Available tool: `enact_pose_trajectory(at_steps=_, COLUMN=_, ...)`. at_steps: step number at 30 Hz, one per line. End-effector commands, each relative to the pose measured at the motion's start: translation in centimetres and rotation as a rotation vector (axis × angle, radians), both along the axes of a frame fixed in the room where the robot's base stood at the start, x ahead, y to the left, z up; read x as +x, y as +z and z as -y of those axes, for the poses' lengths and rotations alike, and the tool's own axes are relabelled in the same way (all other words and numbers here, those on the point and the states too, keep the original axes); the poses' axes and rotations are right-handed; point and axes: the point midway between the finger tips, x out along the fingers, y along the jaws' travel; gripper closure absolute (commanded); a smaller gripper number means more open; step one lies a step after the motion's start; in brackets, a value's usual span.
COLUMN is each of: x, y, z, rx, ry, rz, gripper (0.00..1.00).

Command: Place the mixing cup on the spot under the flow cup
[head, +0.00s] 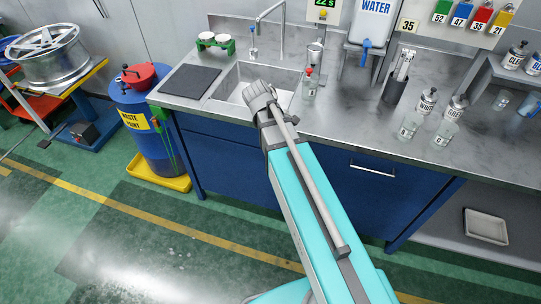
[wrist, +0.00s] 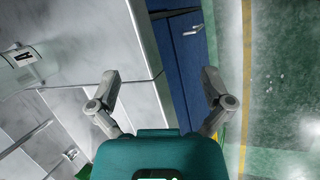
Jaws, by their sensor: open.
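My gripper (wrist: 162,73) is open and empty in the wrist view, its two fingers spread wide, with the counter edge and blue cabinet front beyond them. In the head view my arm reaches up toward the sink and I cannot make out the fingers. A grey metal cup-like cylinder (head: 315,53) is behind the sink's right side; I cannot tell if it is the flow cup. A small clear vessel (head: 502,101) is at the counter's right; I cannot tell if it is the mixing cup. The spot under the flow cup is not clearly visible.
A water tank (head: 374,22) is at the back. A blue drum (head: 150,135) stands left. The front middle counter is clear.

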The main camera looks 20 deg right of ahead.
Motion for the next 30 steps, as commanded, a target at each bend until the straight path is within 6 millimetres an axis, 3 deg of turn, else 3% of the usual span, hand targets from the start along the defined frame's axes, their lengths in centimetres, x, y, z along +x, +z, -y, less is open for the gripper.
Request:
enact_pose_trajectory(at_steps=1, x=-1.8, y=-0.5, z=-0.7, rx=0.059, ry=-0.073, rz=0.026, gripper=0.0)
enact_pose_trajectory(at_steps=6, x=-5.6, y=-1.6, z=-3.4, rx=0.258, ry=-0.34, rz=0.088, gripper=0.0)
enact_pose_trajectory(at_steps=12, x=-8.5, y=-2.0, z=-6.0, rx=0.417, ry=-0.581, rz=0.106, gripper=0.0)
enact_pose_trajectory(at_steps=18, x=-9.4, y=-2.1, z=-6.9, rx=0.471, ry=-0.676, rz=0.104, gripper=0.0)
enact_pose_trajectory(at_steps=30, x=-9.3, y=-2.1, z=-7.0, rx=0.474, ry=-0.678, rz=0.105, gripper=0.0)
